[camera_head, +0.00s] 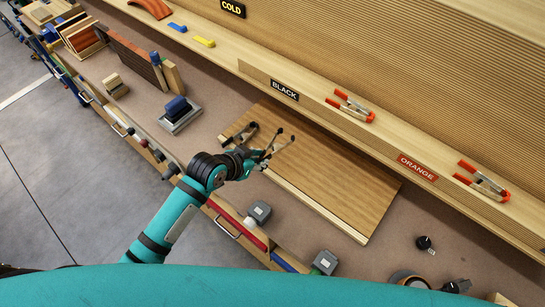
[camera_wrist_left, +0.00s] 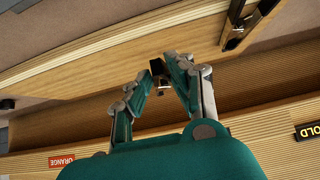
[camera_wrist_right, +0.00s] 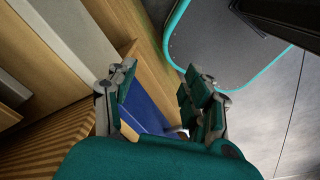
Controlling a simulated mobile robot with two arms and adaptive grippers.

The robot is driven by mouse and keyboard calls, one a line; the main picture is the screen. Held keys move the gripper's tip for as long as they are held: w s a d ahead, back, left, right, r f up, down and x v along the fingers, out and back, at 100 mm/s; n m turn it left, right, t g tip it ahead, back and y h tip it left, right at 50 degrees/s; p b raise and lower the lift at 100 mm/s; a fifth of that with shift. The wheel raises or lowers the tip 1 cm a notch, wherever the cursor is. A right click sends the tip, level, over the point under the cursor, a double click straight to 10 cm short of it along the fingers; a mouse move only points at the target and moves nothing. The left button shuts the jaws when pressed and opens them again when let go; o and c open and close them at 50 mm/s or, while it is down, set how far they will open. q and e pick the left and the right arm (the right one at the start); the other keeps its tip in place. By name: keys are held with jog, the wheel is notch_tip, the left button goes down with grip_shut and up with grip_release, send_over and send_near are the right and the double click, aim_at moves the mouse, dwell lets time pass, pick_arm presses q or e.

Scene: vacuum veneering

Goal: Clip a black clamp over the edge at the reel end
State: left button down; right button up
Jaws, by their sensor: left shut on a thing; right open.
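The veneered board (camera_head: 335,175) lies on the bench, with a pale strip along its front edge. My left gripper (camera_head: 262,156) is over the board's left part, shut on a black clamp (camera_head: 278,142). In the left wrist view the held clamp (camera_wrist_left: 160,70) is a small dark shape between the fingertips, partly hidden by them. Whether it touches the board is unclear. Another black clamp (camera_head: 245,133) sits at the board's left end; it also shows in the left wrist view (camera_wrist_left: 240,22). My right gripper (camera_wrist_right: 160,98) is open and empty, away from the board.
Orange-tipped clamps (camera_head: 352,106) rest on the ledge by the BLACK sign (camera_head: 285,90), others (camera_head: 483,181) by the ORANGE sign (camera_head: 418,167). A blue-topped block (camera_head: 180,112) stands left of the board. A round reel-like item (camera_head: 408,279) lies at lower right. Grey blocks (camera_head: 259,212) stand at the front edge.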

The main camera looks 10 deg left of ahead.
pick_arm(q)
jog(key=shift+r, duration=0.2)
dwell(0.3)
jog(key=shift+w, duration=0.1)
jog(key=s+a+r+n+y+b, duration=0.2)
jog(key=a+r+n+b, duration=0.1)
jog(key=a+b, duration=0.2)
jog(key=s+a+r+n+t+y+b, duration=0.1)
jog(key=s+a+r+n+y+b, duration=0.1)
jog(key=b, duration=0.7)
jog(key=a+r+n+y, duration=0.1)
jog(key=a+r, duration=0.1)
jog(key=a, duration=0.1)
jog(key=shift+a+n, duration=0.25)
jog(key=shift+n, duration=0.05)
dwell(0.6)
jog(key=shift+f, duration=0.1)
dwell(0.7)
